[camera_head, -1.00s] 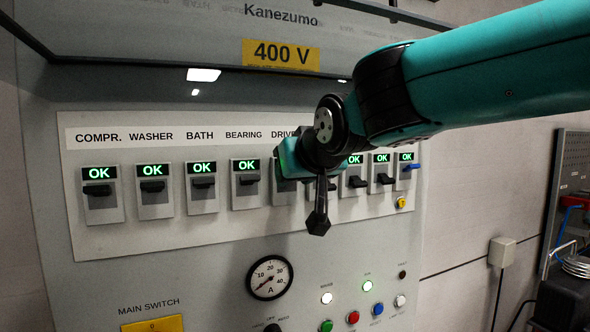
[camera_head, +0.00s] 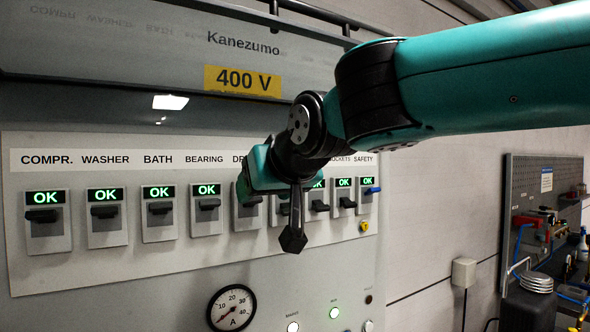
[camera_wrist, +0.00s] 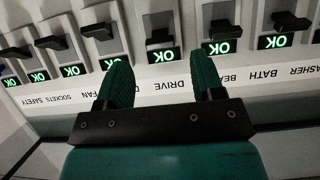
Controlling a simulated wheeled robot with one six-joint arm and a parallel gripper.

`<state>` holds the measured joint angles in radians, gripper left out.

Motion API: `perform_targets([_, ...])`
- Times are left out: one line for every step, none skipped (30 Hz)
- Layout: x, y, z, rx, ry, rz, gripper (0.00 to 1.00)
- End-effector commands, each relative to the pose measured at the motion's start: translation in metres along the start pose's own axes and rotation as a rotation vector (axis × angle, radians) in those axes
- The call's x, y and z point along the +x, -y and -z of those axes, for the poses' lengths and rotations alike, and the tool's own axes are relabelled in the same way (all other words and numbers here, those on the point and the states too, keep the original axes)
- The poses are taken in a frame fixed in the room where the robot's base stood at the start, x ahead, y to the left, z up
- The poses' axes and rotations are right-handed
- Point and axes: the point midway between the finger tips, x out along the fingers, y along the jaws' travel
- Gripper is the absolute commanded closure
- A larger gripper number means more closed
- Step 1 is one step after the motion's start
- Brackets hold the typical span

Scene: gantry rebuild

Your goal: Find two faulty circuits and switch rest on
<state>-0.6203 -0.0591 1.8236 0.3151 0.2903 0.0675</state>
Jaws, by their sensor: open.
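A row of breaker switches sits on a pale panel (camera_head: 150,262), each with a display above it. The COMPR. (camera_head: 41,215), WASHER (camera_head: 104,211), BATH (camera_head: 160,208) and BEARING (camera_head: 208,204) switches have black handles and green OK displays. The SAFETY switch (camera_head: 372,190) has a blue handle. My gripper (camera_head: 246,184) is in front of the DRIVE switch and hides part of it and its neighbours. In the wrist view, upside down, my gripper's teal fingers (camera_wrist: 160,76) are apart and empty. Between and beyond them is the DRIVE switch (camera_wrist: 159,36), with OK lit.
Below the row are an ammeter (camera_head: 231,308) and lit lamps. A yellow 400 V label (camera_head: 242,81) is above. A sloping hood edge (camera_head: 120,78) overhangs the panel. At right stand a tool board (camera_head: 538,178) and a small wall box (camera_head: 464,272).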

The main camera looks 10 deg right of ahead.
Motion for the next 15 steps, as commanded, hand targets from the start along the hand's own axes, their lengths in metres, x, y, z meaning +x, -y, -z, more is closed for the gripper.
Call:
perform_targets([-0.012,0.001,-0.004,0.001,-0.008,0.004,0.38])
perform_targets([-0.020,0.001,-0.005,0.001,-0.007,0.005,0.38])
perform_targets([-0.031,0.001,-0.004,0.000,-0.007,0.005,0.38])
perform_targets([-0.039,0.001,-0.004,0.001,-0.007,0.006,0.38])
perform_targets([-0.046,0.001,-0.004,0.002,-0.007,0.006,0.38])
perform_targets([-0.057,0.002,-0.004,0.000,-0.007,0.007,0.38])
perform_targets([-0.065,0.001,-0.003,0.001,-0.007,0.006,0.38])
perform_targets([-0.073,0.001,-0.004,0.001,-0.007,0.007,0.38])
perform_targets([-0.083,0.002,-0.003,0.000,-0.006,0.007,0.38])
perform_targets([-0.089,0.002,-0.003,0.000,-0.005,0.007,0.38])
perform_targets([-0.096,0.002,-0.002,0.000,-0.006,0.007,0.38])
perform_targets([-0.104,0.001,-0.003,0.001,-0.004,0.007,0.38])
perform_targets([-0.107,0.002,-0.004,0.000,-0.004,0.006,0.38])
perform_targets([-0.110,0.002,-0.004,-0.001,-0.005,0.004,0.38])
perform_targets([-0.115,0.002,-0.004,-0.002,-0.006,0.003,0.38])
